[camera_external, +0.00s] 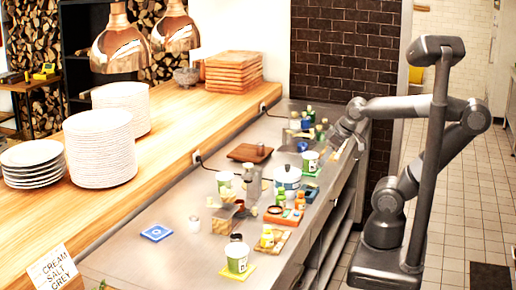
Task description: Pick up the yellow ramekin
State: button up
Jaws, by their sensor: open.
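My gripper (337,142) is at the end of my arm, over the far right part of the steel counter (185,262). It is small in this view; it is open, and I see nothing held in it. I cannot pick out a yellow ramekin with certainty. The small items near the gripper are too small and crowded to tell apart, and the arm may hide some of them.
Several bottles and trays crowd the counter's right edge. A blue square (157,233) lies in freer room at left. Plate stacks (100,150) stand on the wooden ledge.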

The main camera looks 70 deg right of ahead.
jog(key=shift+o, duration=0.5)
jog(key=o, duration=0.3)
